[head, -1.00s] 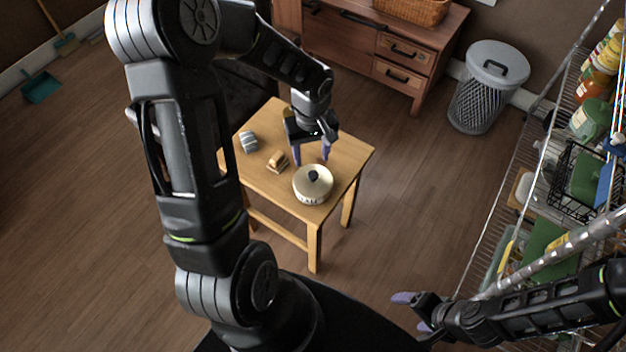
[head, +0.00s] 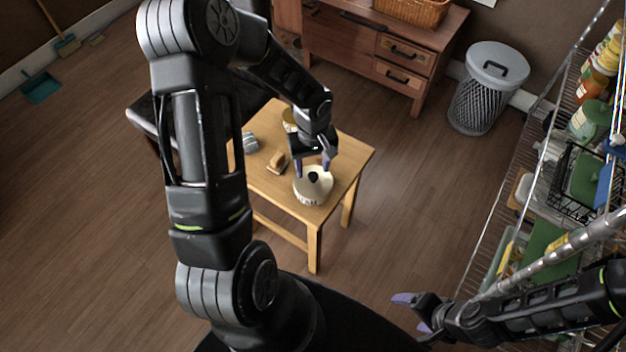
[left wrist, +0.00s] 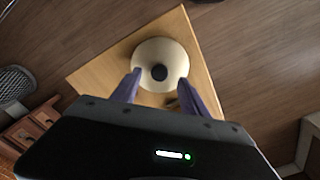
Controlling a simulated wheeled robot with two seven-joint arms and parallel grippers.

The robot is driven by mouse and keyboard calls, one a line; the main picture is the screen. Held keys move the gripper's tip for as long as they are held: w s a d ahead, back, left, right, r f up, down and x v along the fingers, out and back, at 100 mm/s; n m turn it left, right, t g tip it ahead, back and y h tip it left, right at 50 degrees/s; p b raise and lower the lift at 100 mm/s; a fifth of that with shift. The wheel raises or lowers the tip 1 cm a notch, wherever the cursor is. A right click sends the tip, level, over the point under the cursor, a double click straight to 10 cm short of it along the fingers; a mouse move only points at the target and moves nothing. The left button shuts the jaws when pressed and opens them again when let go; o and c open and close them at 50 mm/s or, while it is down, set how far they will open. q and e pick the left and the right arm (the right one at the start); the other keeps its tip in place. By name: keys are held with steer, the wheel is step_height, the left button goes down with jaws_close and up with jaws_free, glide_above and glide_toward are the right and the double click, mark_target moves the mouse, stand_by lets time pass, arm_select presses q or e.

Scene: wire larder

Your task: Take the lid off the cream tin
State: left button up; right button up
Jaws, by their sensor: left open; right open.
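The cream tin (head: 309,198) stands upright on the small wooden table (head: 345,160), near its front corner. Its cream lid (head: 322,186) with a round black knob is on it; the lid also shows in the left wrist view (left wrist: 160,53), with the black knob (left wrist: 159,73) at its middle. My left gripper (head: 312,167) is open at the tin, its purple fingertips to either side of the knob in the left wrist view (left wrist: 159,76) and apart from it. The height of the tips above the lid is hard to tell. My right gripper (head: 412,312) is open and empty, away from the table.
A brown block-like item (head: 277,163) and a grey item (head: 250,143) lie on the table left of the tin. A yellowish round thing (head: 289,120) is partly hidden behind my left arm. A wire rack (head: 500,235) with goods stands at the right, near my right arm.

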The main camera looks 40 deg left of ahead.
mark_target(313, 179)
arm_select(q)
steer(key=shift+f, duration=1.45)
jaws_close()
